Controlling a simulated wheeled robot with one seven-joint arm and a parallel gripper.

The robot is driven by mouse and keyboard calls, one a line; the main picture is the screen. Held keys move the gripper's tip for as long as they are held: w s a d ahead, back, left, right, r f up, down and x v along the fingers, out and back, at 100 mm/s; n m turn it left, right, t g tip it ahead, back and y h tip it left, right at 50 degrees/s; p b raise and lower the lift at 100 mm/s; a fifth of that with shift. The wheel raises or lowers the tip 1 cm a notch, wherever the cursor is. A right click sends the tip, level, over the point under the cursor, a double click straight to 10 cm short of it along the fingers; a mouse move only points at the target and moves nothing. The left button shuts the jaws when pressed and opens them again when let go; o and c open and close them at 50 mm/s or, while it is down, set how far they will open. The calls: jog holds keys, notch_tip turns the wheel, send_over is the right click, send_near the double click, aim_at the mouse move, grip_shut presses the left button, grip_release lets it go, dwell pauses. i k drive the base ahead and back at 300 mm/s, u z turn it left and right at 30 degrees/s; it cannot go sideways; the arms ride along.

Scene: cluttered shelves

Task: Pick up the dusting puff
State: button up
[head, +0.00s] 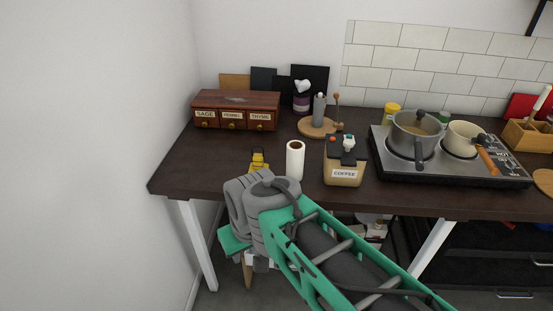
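I cannot tell for sure which thing is the dusting puff. A dark purple jar with a white rounded top (302,96) stands at the back of the dark wooden table (200,165) and may be it. My arm reaches in from the lower right, its grey wrist end in front of the table's front edge. My gripper's fingers do not show, so what they do is hidden. The arm covers part of the table's front edge and the floor below.
A spice drawer box (236,110) stands at the back left. A yellow-topped item (258,160), a white paper roll (295,161) and a coffee box (344,172) stand near the front. A hob (450,178) with pots fills the right. The table's left front is clear.

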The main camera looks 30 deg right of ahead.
aim_at(257, 164)
jog(key=u, duration=0.15)
jog(key=i, duration=0.7)
jog(key=u, duration=0.8)
jog(key=i, duration=0.35)
jog(key=u, duration=0.4)
